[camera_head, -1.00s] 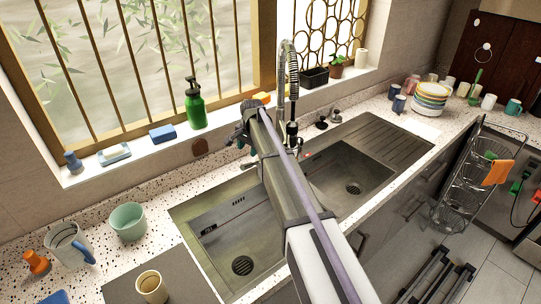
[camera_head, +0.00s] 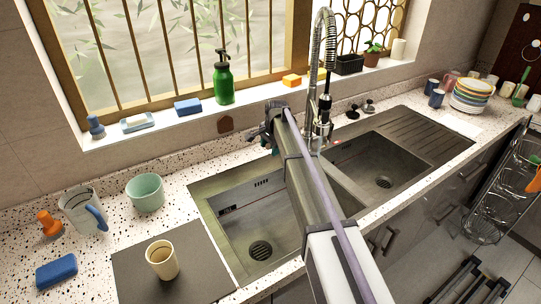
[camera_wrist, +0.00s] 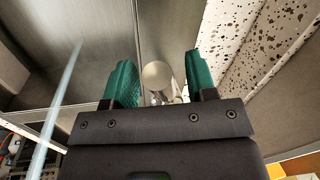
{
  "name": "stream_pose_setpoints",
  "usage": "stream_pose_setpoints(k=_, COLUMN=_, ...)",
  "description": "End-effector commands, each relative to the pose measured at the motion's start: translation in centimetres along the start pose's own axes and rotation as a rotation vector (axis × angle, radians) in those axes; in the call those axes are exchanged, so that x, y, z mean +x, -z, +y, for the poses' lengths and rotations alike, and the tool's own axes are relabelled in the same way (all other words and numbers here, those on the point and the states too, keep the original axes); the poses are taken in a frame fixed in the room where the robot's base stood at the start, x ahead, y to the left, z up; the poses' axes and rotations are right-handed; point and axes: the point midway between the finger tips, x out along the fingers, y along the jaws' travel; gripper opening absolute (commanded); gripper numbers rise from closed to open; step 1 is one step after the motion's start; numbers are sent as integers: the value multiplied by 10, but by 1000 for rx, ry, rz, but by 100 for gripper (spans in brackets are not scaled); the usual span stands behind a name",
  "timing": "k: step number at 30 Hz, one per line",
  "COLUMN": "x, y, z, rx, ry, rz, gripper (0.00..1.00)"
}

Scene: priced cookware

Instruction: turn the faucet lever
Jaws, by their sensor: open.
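The tall chrome faucet with a coiled spring neck (camera_head: 318,110) stands behind the double sink in the head view. My gripper (camera_head: 270,142) is left of it, over the sink's back edge, partly hidden by my own arm. In the wrist view my gripper (camera_wrist: 160,72) has its two green fingers apart. A round pale knob (camera_wrist: 157,75) with a chrome part below it shows between the fingers, and no grip on it is visible. It may be part of the faucet, but I cannot tell. The faucet lever is not clearly visible in the head view.
The sink (camera_head: 235,215) has two basins. Behind it, the windowsill holds a green soap bottle (camera_head: 223,80), a blue sponge (camera_head: 187,107) and an orange block (camera_head: 292,80). A mint bowl (camera_head: 145,192), a pitcher (camera_head: 82,212) and a cream cup (camera_head: 162,260) stand at the left.

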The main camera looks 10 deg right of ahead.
Motion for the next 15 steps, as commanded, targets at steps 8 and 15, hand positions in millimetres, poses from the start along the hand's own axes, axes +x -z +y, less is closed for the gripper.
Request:
stream_pose_setpoints(k=8, x=-2, y=0, z=0, rx=0, ry=0, rz=0, gripper=43)
stream_pose_setpoints(k=15, x=-2, y=0, z=0, rx=0, ry=0, rz=0, gripper=20)
